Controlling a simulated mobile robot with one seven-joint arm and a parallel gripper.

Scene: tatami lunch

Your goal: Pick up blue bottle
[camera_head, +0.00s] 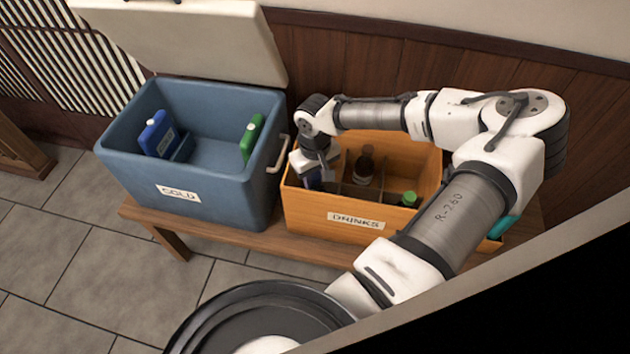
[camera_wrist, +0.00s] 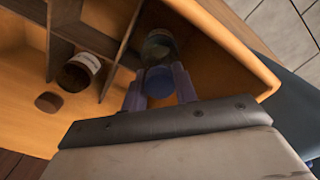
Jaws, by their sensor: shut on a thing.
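The blue bottle shows in the wrist view as a round blue cap (camera_wrist: 159,83) with a clear, darkish body (camera_wrist: 158,47) beyond it. It is in an end compartment of the orange drinks crate (camera_head: 297,207). My gripper (camera_wrist: 160,88) is shut on the blue bottle, with one finger on each side near its cap. In the head view my gripper (camera_head: 314,171) reaches down into the crate's left compartment, and my wrist mostly hides the bottle there. I cannot tell whether the bottle's base touches the crate floor.
A brown bottle (camera_head: 364,167) stands in a middle compartment, and a green-capped bottle (camera_head: 408,199) is at the right. Dark dividers (camera_wrist: 123,45) and crate walls lie close around my gripper. An open blue cooler (camera_head: 240,188) stands to the left on the same wooden bench (camera_head: 150,212).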

